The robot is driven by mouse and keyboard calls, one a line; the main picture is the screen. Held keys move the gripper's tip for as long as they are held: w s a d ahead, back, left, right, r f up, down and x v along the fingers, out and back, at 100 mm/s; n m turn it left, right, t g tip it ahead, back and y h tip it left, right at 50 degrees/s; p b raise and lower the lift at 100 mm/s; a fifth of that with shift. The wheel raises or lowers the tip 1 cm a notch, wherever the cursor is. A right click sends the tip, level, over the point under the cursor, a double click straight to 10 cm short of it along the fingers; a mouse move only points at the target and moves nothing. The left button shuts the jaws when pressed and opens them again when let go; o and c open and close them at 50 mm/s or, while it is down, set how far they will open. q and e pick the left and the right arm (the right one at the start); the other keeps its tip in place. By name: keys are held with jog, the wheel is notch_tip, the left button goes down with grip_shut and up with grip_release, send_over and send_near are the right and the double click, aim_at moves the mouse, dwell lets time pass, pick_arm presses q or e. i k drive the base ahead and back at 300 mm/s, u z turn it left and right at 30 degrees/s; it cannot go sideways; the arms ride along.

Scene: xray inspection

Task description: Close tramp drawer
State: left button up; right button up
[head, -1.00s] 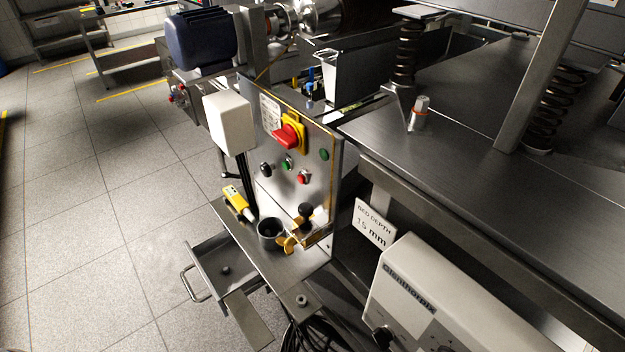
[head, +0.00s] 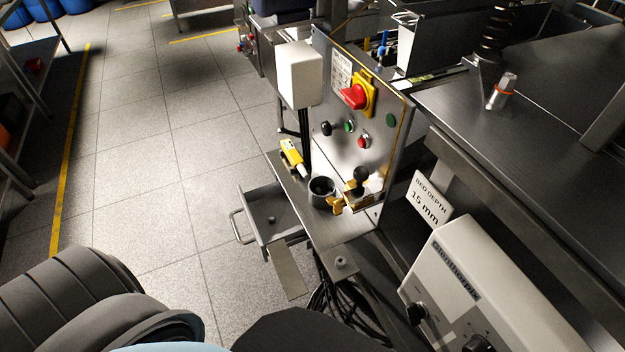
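The tramp drawer (head: 262,217) is a grey metal drawer under the small shelf of the control panel. It stands pulled out toward the left, with a bar handle (head: 236,227) on its outer end. A small dark round object (head: 271,219) lies inside it. Neither gripper is in view. Dark rounded parts of my own body show along the lower left and bottom edge, apart from the drawer in the picture.
The shelf (head: 318,222) above the drawer holds a dark cup (head: 321,190) and a yellow handheld device (head: 294,157). A flat metal plate (head: 287,273) juts out beside the drawer. Black cables (head: 335,300) hang below. Tiled floor left of the drawer is clear.

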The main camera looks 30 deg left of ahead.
aim_at(275, 240)
jog(key=k, duration=0.5)
jog(key=u, duration=0.6)
jog(key=i, duration=0.25)
jog(key=u, duration=0.7)
jog(key=k, duration=0.5)
jog(key=u, duration=0.8)
jog(key=i, duration=0.7)
jog(key=z, duration=1.35)
